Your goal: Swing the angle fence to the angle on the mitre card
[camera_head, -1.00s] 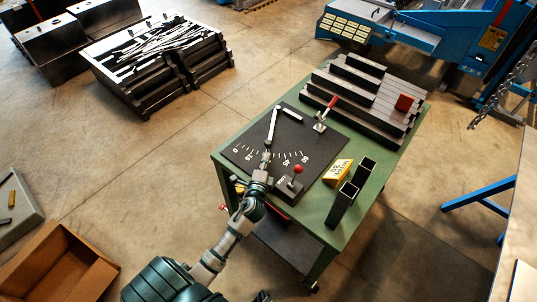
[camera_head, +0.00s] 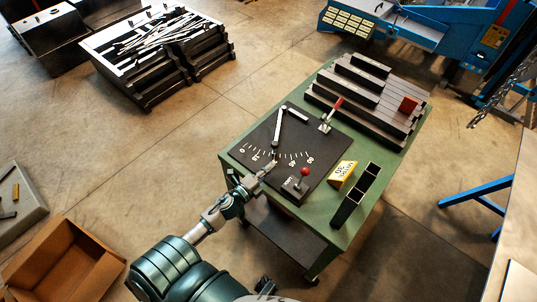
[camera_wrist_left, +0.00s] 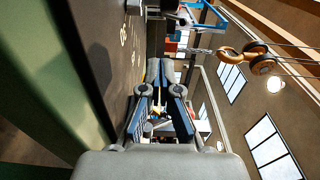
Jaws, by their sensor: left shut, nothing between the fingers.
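The angle fence (camera_head: 279,128) is a slim pale bar on the dark scale plate (camera_head: 260,137). It runs from its pivot at the plate's far side toward the printed arc. Its near end lies between the 15 and 45 marks, roughly at 30. The yellow mitre card (camera_head: 343,174) stands right of the plate and reads 30. A red-knobbed lever (camera_head: 304,172) sits at the plate's near right corner. My left gripper (camera_head: 268,170) is shut and empty over the near edge of the plate, close to the fence's near end; contact is unclear. My right gripper is out of view.
The plate lies on a green table (camera_head: 328,225). A black two-cell holder (camera_head: 356,196) stands beside the card. A red-handled clamp (camera_head: 332,114) is behind the plate, and stacked grey bars (camera_head: 370,95) fill the far end. A cardboard box (camera_head: 65,265) is on the floor.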

